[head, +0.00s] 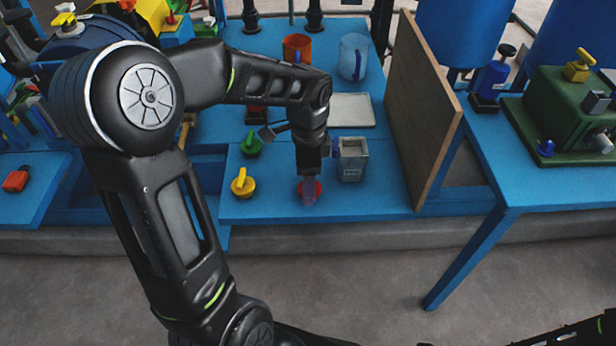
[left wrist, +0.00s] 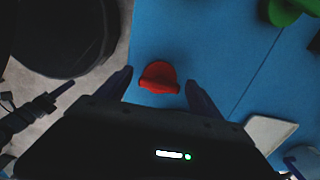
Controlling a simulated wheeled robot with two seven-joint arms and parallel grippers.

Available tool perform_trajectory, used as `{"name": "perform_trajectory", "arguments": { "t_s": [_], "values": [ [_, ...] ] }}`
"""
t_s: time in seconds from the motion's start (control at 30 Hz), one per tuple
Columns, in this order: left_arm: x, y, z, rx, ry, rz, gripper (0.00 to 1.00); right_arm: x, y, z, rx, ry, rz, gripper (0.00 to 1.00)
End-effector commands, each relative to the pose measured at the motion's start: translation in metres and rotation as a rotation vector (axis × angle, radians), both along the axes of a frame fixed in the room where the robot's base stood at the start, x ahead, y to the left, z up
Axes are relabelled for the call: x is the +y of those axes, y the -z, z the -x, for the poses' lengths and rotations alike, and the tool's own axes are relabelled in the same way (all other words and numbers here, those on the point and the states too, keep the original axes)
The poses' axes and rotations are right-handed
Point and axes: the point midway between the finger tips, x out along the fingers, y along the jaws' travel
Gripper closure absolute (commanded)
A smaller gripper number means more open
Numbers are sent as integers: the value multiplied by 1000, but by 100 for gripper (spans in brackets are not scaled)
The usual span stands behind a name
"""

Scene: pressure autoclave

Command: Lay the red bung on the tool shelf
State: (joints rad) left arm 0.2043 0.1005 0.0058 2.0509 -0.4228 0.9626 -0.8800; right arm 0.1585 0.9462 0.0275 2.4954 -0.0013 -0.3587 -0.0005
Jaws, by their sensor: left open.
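The red bung (head: 318,187) is at the front edge of a blue shelf (head: 270,207), to the right of the yellow bung-like piece. It also shows in the left wrist view (left wrist: 158,74), lying between my open fingertips over the blue surface. My left gripper (head: 309,196) points down right at the red bung and partly hides it in the head view. Its jaws are apart, with a finger on each side of the bung, and I see no contact. I cannot tell for sure which blue surface is the tool shelf. My right gripper does not show clearly.
A yellow piece (head: 243,183) and a green piece (head: 251,145) stand left of the gripper. A grey open box (head: 352,160) stands close on the right. Behind are a white tray (head: 352,110), an orange cup (head: 297,47) and a clear beaker (head: 354,57). A wooden panel (head: 425,105) bounds the right.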

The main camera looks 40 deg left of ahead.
Motion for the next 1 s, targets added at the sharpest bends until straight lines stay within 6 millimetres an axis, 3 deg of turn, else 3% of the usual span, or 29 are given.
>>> {"name": "perform_trajectory", "arguments": {
  "t_s": [0.17, 0.5, 0.7, 1.0],
  "values": [
    [0, -16, -1, -3, 0, -1, 24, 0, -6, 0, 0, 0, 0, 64],
    [0, -84, -1, -5, 0, 0, 24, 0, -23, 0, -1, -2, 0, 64],
    [0, -114, -1, -3, 1, -1, 24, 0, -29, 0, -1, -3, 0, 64],
    [0, -123, 0, 0, 1, 0, 24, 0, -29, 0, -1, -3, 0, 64]
  ]
}}
